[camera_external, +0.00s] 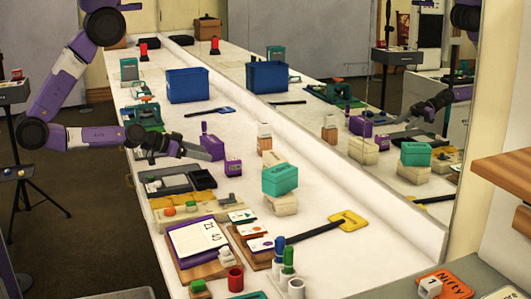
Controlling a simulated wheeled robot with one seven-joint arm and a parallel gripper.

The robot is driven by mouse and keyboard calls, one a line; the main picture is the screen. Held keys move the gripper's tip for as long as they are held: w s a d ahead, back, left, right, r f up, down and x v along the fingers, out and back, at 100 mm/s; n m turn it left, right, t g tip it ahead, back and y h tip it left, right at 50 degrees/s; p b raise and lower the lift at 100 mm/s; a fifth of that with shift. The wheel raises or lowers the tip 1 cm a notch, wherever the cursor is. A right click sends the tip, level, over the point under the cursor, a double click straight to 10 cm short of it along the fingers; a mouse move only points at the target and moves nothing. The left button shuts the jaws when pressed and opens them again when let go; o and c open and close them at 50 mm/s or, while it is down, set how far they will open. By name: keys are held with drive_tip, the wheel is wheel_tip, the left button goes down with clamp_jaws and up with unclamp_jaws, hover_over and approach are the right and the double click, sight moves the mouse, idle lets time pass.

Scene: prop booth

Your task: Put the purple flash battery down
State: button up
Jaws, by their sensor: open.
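A small purple block with a pale mark (233,168), which looks like the purple flash battery, stands upright on the white counter (210,197). My gripper (208,152) reaches in from the left, low over the counter. Its jaws are open and the dark fingers end just left of the block. Whether a finger touches it cannot be told. A second, taller purple piece (213,146) stands just behind the fingers, partly hidden by them.
A teal box (280,179) sits on a cream block (283,204) to the right. Black trays (178,181) lie below my forearm. A blue bin (188,86) stands farther back. A mirror (400,125) along the right repeats the scene. Bare counter shows right of the trays.

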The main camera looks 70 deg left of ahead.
drive_tip(key=s+d+r+t, duration=0.1)
drive_tip(key=s+d+r, duration=0.2)
drive_tip(key=s+r, duration=0.9)
drive_tip(key=shift+s, duration=0.6)
drive_tip(key=shift+r, duration=0.1)
